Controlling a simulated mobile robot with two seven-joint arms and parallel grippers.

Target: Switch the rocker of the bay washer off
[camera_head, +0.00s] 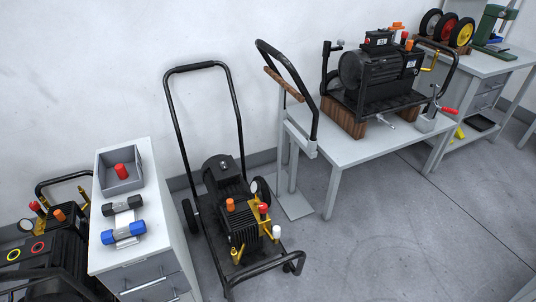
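Several pressure washers are in view, and I cannot tell which one is the bay washer. One black washer (238,222) with a tall push handle stands on the floor in the middle, with orange, red and white caps and brass fittings. A second black washer (378,72) rests on wooden blocks on a grey table and has a small black box (377,40) on top. A third washer (62,250) is partly cut off at the lower left. A rocker is too small to make out on any of them. Neither of my grippers is in view.
A white drawer cabinet (152,262) at the left carries a grey bin (134,182) with a red cap and two dumbbell-like parts. The grey table (350,150) and a far bench (475,63) with wheels stand along the wall. The floor (400,245) at the lower right is clear.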

